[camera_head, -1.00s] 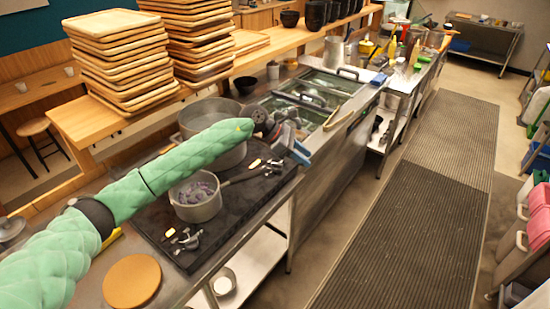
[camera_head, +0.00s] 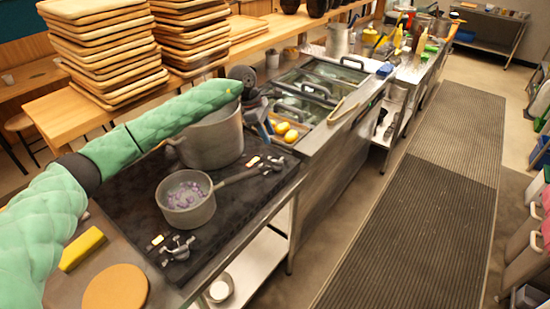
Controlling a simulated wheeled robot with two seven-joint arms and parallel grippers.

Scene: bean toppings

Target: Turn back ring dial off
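The black cooktop (camera_head: 128,191) carries two pots. The large grey pot (camera_head: 213,142) stands on the back ring, and the small saucepan (camera_head: 187,205) with purple pieces stands on the front ring. The back ring dial (camera_head: 275,163) is a small metal knob at the cooktop's right edge, beside a small lit marker (camera_head: 253,161). The front dial (camera_head: 179,247) is at the near edge. My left gripper (camera_head: 267,134) hangs beyond the back dial, right of the large pot, apart from the dial. Its finger opening is too small to judge. My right gripper is out of view.
The saucepan handle (camera_head: 238,177) points toward the back dial. Sunken trays (camera_head: 318,75) with yellow items (camera_head: 286,132) lie beyond the cooktop. Stacked wooden trays (camera_head: 105,50) stand on the shelf at left. A yellow block (camera_head: 82,248) and a round board (camera_head: 115,289) lie in front.

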